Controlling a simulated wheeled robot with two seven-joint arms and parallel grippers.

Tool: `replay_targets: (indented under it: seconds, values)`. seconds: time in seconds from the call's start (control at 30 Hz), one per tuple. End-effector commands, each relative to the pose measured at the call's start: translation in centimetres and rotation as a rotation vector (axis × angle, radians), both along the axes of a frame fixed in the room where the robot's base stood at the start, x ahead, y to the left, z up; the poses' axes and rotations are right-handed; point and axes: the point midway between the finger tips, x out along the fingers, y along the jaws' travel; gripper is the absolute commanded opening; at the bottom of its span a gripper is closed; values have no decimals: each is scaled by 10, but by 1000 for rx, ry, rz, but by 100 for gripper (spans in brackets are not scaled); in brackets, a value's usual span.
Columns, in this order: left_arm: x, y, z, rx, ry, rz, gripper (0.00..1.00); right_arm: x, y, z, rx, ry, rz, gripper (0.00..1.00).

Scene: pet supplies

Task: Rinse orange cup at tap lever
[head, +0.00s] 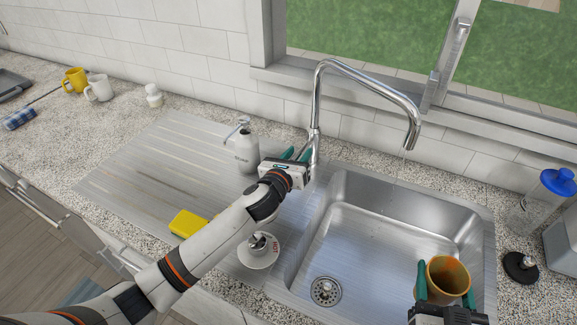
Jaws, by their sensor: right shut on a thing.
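The orange cup (449,282) is at the lower right, over the right part of the steel sink (345,235). Its mouth faces up and its inside looks stained. My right gripper (443,290) is shut on the cup, with a teal finger at its left side. The chrome tap (317,110) stands behind the sink, its spout over the basin. A thin, faint line below the spout looks like water, away from the cup. My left gripper (296,154) is beside the tap's base, its teal fingers apart. The tap lever is not clearly visible there.
A soap dispenser (246,150) stands behind my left arm. A yellow sponge (187,223) and a white round item (258,251) lie near that arm. A blue-lidded container (546,195) and black disc (520,267) are right of the sink. The left drainboard is largely clear.

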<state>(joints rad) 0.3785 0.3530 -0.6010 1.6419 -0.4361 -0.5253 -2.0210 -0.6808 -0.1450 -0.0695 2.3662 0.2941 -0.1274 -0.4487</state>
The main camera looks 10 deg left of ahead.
Motion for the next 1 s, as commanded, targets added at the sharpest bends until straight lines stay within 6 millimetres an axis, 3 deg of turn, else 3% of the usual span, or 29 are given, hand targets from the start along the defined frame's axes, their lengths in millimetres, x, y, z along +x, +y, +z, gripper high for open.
replay_targets:
  seconds: [0.5, 0.7, 1.0]
  values:
    - [-92, 16, 10, 1, 2, -1, 38, 0, 0, -10, 0, -1, 0, 38]
    - [-107, 19, 13, -1, 2, -1, 38, 0, 0, -11, 0, -1, 0, 38]
    - [-109, 19, 14, -1, 2, 0, 38, 0, 0, -11, 0, -1, 0, 38]
